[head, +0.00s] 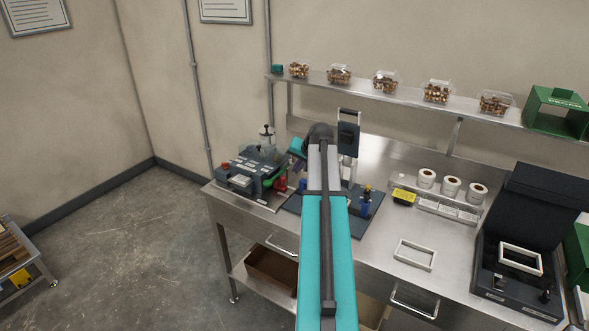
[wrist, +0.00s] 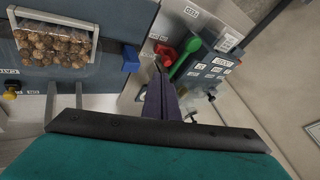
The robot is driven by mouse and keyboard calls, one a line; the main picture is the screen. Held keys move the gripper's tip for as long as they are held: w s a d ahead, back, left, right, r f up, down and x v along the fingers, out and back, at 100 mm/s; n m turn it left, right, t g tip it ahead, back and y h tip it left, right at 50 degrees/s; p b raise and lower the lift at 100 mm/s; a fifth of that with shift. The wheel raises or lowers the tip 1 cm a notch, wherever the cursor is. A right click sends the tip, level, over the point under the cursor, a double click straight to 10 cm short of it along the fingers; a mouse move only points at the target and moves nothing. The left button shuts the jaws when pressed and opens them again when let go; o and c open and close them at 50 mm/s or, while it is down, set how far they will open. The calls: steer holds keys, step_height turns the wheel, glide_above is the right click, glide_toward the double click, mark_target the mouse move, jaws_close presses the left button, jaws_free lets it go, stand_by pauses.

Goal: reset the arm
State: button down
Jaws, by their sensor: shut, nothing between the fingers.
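My gripper (wrist: 158,72) is shut and empty in the wrist view, its dark fingers together. It hangs over the bench between a blue block (wrist: 130,59) and a red part with a green handle (wrist: 185,57). No contact with either is clear.
A clear tray of brown nuts (wrist: 52,46) lies in the dark station at upper left of the wrist view. A grey machine (head: 246,172) stands left of my arm. A shelf (head: 395,97) with several filled trays runs behind. An open black case (head: 512,292) is at right.

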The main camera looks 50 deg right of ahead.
steer(key=shift+a, duration=0.1)
stand_by(0.5)
